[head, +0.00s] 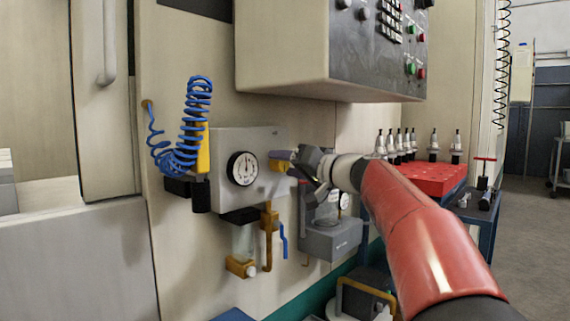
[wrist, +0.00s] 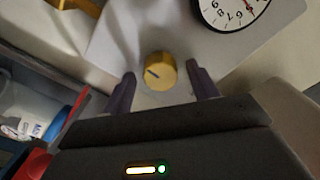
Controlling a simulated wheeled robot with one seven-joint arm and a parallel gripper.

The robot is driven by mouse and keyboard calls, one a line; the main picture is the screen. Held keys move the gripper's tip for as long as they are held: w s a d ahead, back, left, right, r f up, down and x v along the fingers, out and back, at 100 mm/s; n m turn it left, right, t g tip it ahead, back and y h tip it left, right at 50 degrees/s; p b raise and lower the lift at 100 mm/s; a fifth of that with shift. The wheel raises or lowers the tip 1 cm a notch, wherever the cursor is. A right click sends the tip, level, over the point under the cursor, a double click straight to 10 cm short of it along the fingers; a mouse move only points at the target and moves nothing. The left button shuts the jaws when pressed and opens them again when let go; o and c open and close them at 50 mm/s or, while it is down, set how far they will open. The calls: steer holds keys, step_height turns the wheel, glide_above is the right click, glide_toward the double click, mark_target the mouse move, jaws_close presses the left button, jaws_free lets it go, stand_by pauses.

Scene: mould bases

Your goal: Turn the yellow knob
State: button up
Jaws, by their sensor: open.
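The yellow knob (wrist: 160,72) sits on a pale grey panel (wrist: 120,50), with a dark mark on its face. In the wrist view it lies between and just beyond the fingertips of my gripper (wrist: 162,85), which is open with a gap on each side of the knob. In the head view my gripper (head: 298,166) is at the right side of the grey panel. A yellow part, likely the knob (head: 280,155), shows just left of the fingers there. Whether any finger touches it cannot be told.
A round dial gauge (head: 243,168) is on the panel left of my gripper; it also shows in the wrist view (wrist: 228,10). A coiled blue hose (head: 190,125) hangs further left. A control box (head: 330,50) overhangs above. A red rack (head: 430,178) with tool holders stands right.

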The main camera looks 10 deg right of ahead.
steer(key=shift+w+a, duration=0.25)
steer(key=c, duration=1)
steer(key=m, duration=0.3)
steer(key=shift+m, duration=0.4)
steer(key=shift+m+p, duration=0.3)
steer(key=shift+m, duration=1.2)
